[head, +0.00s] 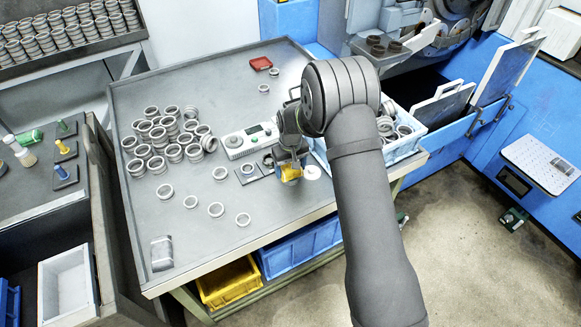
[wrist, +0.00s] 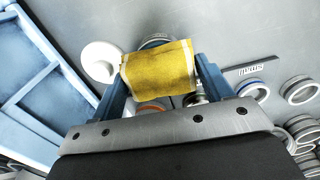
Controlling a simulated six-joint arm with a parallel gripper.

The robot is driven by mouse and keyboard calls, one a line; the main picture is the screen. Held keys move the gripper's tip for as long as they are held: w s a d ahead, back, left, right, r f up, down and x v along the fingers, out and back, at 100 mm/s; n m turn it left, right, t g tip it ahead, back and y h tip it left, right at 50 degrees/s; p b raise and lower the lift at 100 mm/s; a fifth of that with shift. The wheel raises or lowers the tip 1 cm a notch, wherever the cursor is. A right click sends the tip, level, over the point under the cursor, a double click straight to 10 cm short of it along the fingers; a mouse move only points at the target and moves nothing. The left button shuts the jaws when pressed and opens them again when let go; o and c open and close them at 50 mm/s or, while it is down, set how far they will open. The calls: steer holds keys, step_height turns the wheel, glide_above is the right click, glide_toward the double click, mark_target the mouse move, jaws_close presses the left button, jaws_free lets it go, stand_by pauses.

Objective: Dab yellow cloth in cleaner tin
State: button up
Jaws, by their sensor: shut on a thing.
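The yellow cloth (wrist: 160,68) is held between the two blue-grey fingers of my gripper (wrist: 161,75) in the wrist view. In the head view the cloth (head: 291,173) shows as a small yellow patch under my gripper (head: 290,168), low over the right part of the table. A round metal-rimmed thing (wrist: 153,42) shows just past the cloth's edge and is mostly hidden by it. I cannot tell whether it is the cleaner tin, or whether the cloth touches it. A white round disc (wrist: 101,62) lies beside it; it also shows in the head view (head: 312,173).
Many metal rings (head: 165,138) crowd the table's left half, with several loose in front. A measuring device (head: 248,139) stands left of my gripper. A blue-white crate of rings (head: 408,148) stands to the right. A red tray (head: 261,63) lies at the back.

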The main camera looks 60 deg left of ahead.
steer(key=shift+f, duration=0.5)
stand_by(1.1)
steer(key=shift+r, duration=3.55)
